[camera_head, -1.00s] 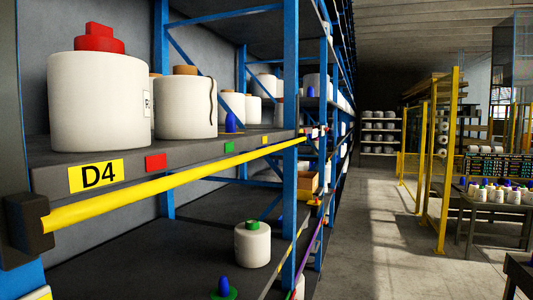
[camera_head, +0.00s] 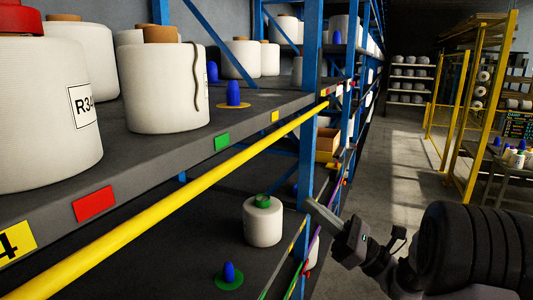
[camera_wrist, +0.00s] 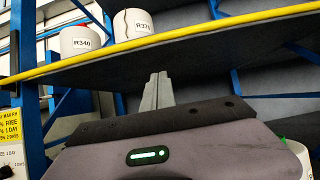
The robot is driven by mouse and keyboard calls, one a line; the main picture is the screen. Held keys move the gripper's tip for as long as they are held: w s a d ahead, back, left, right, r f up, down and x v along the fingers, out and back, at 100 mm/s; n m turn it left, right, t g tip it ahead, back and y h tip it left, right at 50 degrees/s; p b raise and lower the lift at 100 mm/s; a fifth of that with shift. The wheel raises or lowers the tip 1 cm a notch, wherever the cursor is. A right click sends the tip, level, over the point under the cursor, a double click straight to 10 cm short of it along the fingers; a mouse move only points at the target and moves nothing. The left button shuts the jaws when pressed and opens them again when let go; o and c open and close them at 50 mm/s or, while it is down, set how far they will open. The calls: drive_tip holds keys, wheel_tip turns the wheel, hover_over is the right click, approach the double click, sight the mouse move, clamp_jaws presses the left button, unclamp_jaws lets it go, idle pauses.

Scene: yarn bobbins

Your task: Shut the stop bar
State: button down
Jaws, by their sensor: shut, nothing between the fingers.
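The yellow stop bar (camera_head: 190,181) runs along the front edge of the shelf (camera_head: 145,178), from lower left toward the blue upright. It also crosses the top of the wrist view (camera_wrist: 200,41), with its left part by a dark bracket (camera_wrist: 14,62). My gripper (camera_head: 309,203) is shut and empty at the right of the head view, by the blue upright and below the bar's far end. In the wrist view its fingers (camera_wrist: 158,78) point up toward the shelf's underside, apart from the bar in the picture. The bar's near end is out of the head view.
Large white bobbins, one labelled R340 (camera_wrist: 79,40), stand on the shelf behind the bar. A green-topped bobbin (camera_head: 263,225) and a blue cone on a green base (camera_head: 229,276) are on the lower shelf. The blue upright (camera_head: 306,150) stands close to my gripper. The aisle floor (camera_head: 405,150) looks clear.

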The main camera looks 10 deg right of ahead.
drive_tip(key=r+p+x, duration=0.1)
drive_tip(key=p+x, duration=0.2)
drive_tip(key=x, duration=0.3)
drive_tip(key=s+d+r+p+x, duration=0.1)
drive_tip(key=p+x, duration=0.1)
drive_tip(key=x, duration=0.4)
drive_tip(key=shift+r+p, duration=0.4)
drive_tip(key=shift+r, duration=0.05)
drive_tip(key=shift+a+r, duration=0.15)
wheel_tip(320, 180, up, 18)
drive_tip(key=p, duration=1.3)
drive_tip(key=shift+p, duration=0.4)
drive_tip(key=shift+d+r, duration=0.15)
drive_tip(key=shift+d, duration=0.05)
